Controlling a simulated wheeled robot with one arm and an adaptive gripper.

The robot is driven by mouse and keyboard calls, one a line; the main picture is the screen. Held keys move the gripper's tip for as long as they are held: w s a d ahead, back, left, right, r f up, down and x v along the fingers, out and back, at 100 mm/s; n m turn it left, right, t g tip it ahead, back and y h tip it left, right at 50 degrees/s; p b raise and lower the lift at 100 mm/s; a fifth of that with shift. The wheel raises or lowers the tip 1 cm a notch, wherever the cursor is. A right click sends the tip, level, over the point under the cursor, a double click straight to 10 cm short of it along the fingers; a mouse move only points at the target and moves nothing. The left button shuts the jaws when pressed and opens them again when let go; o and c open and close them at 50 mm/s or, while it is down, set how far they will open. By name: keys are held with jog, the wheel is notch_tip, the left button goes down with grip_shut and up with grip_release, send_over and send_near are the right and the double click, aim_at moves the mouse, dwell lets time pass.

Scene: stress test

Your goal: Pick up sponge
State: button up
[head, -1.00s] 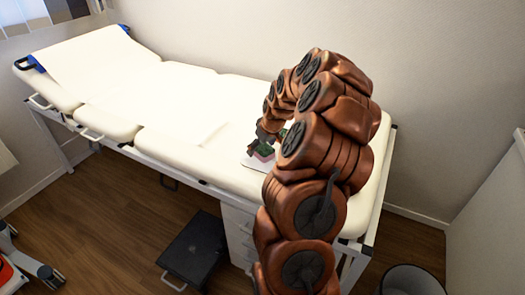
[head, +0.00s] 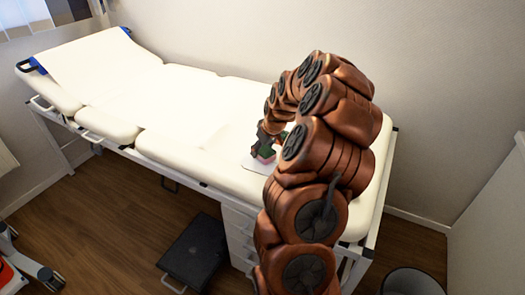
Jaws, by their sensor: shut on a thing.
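The sponge (head: 266,153), pink with a dark green top, is small in the head view, just left of my arm's far end. My gripper (head: 265,145) is at the sponge from above, shut on it. The fingers and part of the sponge are small and partly hidden, so I cannot tell whether the sponge touches the white sheet or tray (head: 254,166) below it.
The sheet or tray lies on a cream padded examination bed (head: 185,120). My copper arm hides the bed's right part. A black step (head: 195,250) stands on the floor in front, and a dark bin (head: 412,281) stands at the lower right. A wall runs behind the bed.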

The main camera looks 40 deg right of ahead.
aim_at(262, 149)
jog(key=shift+r, duration=1.5)
jog(key=shift+s+a+r, duration=0.15)
jog(key=shift+s, duration=0.05)
jog(key=s+a, duration=0.3)
jog(key=s, duration=0.1)
jog(key=s+a+r+b, duration=0.1)
jog(key=s+a, duration=0.2)
jog(key=s, duration=0.1)
jog(key=s+a, duration=0.3)
jog(key=s, duration=0.1)
jog(key=shift+s+a+r+b, duration=0.15)
jog(key=shift+s+r+b, duration=0.05)
jog(key=shift+b, duration=0.15)
